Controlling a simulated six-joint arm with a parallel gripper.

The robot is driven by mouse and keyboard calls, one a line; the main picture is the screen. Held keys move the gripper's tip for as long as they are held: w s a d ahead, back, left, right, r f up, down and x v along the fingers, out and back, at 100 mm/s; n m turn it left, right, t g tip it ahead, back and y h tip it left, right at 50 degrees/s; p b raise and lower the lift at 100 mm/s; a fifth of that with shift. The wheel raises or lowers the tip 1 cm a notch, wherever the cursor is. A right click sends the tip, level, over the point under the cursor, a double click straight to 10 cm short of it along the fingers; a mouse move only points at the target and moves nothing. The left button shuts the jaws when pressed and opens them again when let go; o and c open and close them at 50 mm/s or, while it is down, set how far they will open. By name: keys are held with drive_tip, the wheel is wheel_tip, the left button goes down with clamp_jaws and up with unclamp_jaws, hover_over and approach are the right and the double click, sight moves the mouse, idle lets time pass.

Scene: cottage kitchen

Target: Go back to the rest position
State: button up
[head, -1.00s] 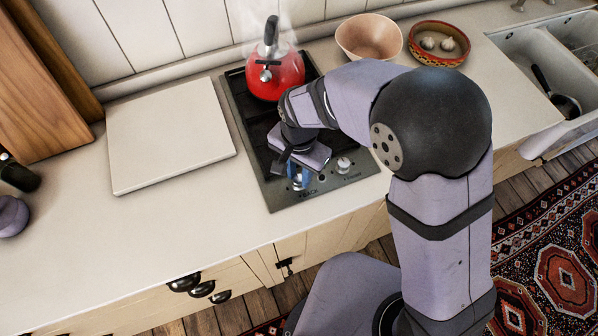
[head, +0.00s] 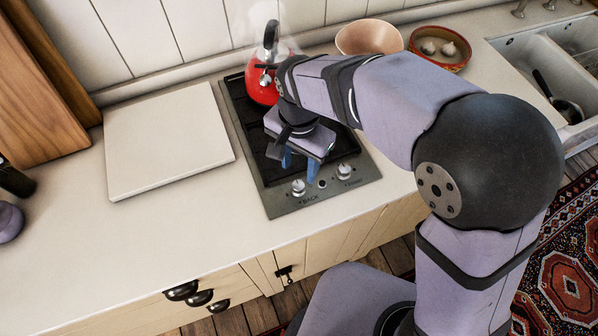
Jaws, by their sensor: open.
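My gripper (head: 299,163) points down above the dark two-burner hob (head: 240,125), behind the front knobs. Its blue fingers are apart and nothing shows between them. The left knob (head: 298,187) and the right knob (head: 344,171) are in clear view on the hob's front panel, apart from my fingers. A red kettle (head: 258,88) stands on the rear burner with steam rising above it. My arm hides its right part.
A pale square board (head: 168,140) lies on the counter left of the hob. A pink bowl (head: 368,38) and a patterned bowl with garlic (head: 440,47) stand behind my arm. A sink (head: 545,75) is at the right.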

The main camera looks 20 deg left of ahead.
drive_tip(key=shift+r, duration=0.35)
idle(0.3)
drive_tip(key=n, duration=0.3)
drive_tip(key=shift+w+a, duration=0.25)
drive_tip(key=shift+a, duration=0.05)
drive_tip(key=shift+f+n, duration=0.3)
drive_tip(key=shift+n, duration=0.9)
drive_tip(key=s+d+f+n, duration=0.1)
drive_tip(key=d+f+n, duration=0.1)
drive_tip(key=s+d+f+n, duration=0.2)
drive_tip(key=shift+s+d, duration=0.1)
drive_tip(key=shift+s, duration=0.1)
drive_tip(key=d+r+m, duration=0.1)
drive_tip(key=d+m, duration=0.6)
drive_tip(key=d, duration=2)
drive_tip(key=shift+r, duration=0.2)
